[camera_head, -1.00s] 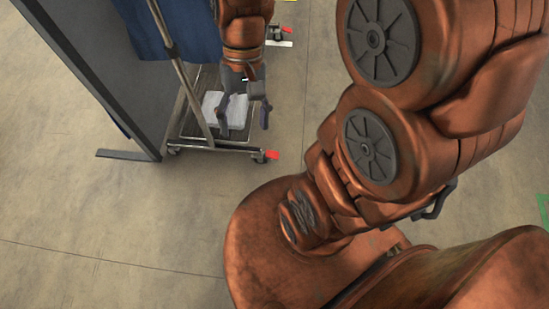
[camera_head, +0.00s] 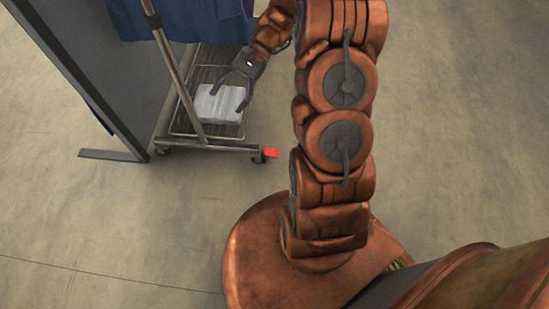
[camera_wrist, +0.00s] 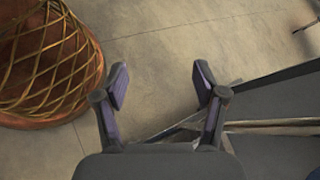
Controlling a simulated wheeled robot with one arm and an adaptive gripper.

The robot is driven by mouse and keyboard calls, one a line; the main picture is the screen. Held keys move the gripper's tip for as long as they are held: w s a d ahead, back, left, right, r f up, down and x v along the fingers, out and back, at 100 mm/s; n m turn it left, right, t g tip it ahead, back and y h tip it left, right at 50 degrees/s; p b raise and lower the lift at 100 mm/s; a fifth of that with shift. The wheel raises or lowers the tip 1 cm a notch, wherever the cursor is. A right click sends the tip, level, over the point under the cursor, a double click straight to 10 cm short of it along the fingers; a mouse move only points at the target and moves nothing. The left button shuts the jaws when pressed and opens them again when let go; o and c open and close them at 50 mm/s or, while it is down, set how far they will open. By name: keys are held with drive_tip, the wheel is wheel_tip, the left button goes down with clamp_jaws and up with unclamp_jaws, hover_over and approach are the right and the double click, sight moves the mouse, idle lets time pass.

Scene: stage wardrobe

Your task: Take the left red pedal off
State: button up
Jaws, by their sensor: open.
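A small red pedal (camera_head: 270,153) sticks out at a caster on the near right corner of the wheeled clothes rack (camera_head: 205,144), close to the floor. It is the only red pedal in view now, and I do not make it out in the wrist view. My gripper (camera_head: 233,88) is up and to the left of the pedal in the head view, over the rack's lower shelf and apart from the pedal. In the wrist view my gripper (camera_wrist: 160,75) has its two fingers spread, with only bare floor between the tips.
A white bundle (camera_head: 217,103) lies on the rack's lower shelf. Blue garments (camera_head: 185,20) hang above it, and a slanted metal post (camera_head: 175,65) stands in front. A tall grey panel (camera_head: 80,65) borders the rack on the left.

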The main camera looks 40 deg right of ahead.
drive_tip(key=w+d+f+m+t+y+b, duration=0.1)
drive_tip(key=w+d+f+m+t+b, duration=0.2)
drive_tip(key=f, duration=0.5)
drive_tip(key=w+d+f+m+y+b, duration=0.15)
drive_tip(key=d+f+b, duration=0.25)
drive_tip(key=f, duration=0.4)
drive_tip(key=m+t+b, duration=0.8)
drive_tip(key=b, duration=0.4)
hover_over(276, 153)
drive_tip(key=v, duration=0.2)
wheel_tip(276, 153, down, 30)
drive_tip(key=s+d+f+m+t+b, duration=0.3)
drive_tip(key=s+f+b, duration=0.1)
drive_tip(key=f, duration=0.7)
drive_tip(key=b+x, duration=0.1)
drive_tip(key=x, duration=0.2)
drive_tip(key=b+x, duration=0.1)
drive_tip(key=x, duration=0.2)
drive_tip(key=shift+w+d+r+b, duration=0.1)
drive_tip(key=shift+w+d+b, duration=0.15)
drive_tip(key=shift+b, duration=0.1)
drive_tip(key=shift+x, duration=0.85)
drive_tip(key=shift+r, duration=0.1)
drive_tip(key=shift+c, duration=0.4)
drive_tip(key=c, duration=1.1)
drive_tip(key=shift+o, duration=0.2)
